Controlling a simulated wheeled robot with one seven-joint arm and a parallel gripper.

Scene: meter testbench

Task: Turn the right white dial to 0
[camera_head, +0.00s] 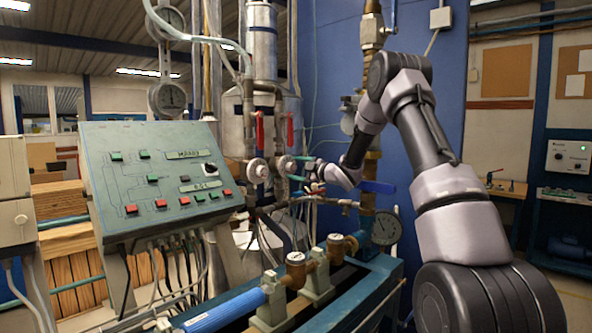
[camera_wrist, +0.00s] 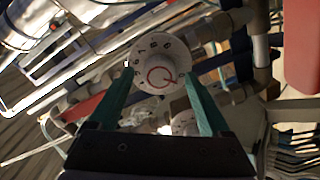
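Two white dials sit side by side on the pipework in the camera_head view, the left white dial (camera_head: 257,170) and the right white dial (camera_head: 286,165). My gripper (camera_head: 297,168) is just right of the right dial, its green fingers apart and pointing at it. In the camera_wrist view a round white dial (camera_wrist: 158,64) with red marks and a raised centre knob lies ahead between the fingertips. My gripper (camera_wrist: 158,74) is open there, one finger at each side of the dial. I cannot tell whether the fingers touch it. The dial's pointer setting is too small to read surely.
A second white dial (camera_wrist: 185,122) shows partly behind my gripper. A green control panel (camera_head: 165,175) stands to the left. Red lever handles (camera_head: 260,132) hang above the dials. A round gauge (camera_head: 385,228) and brass-fitted meters (camera_head: 296,270) are below. Pipes crowd the dials.

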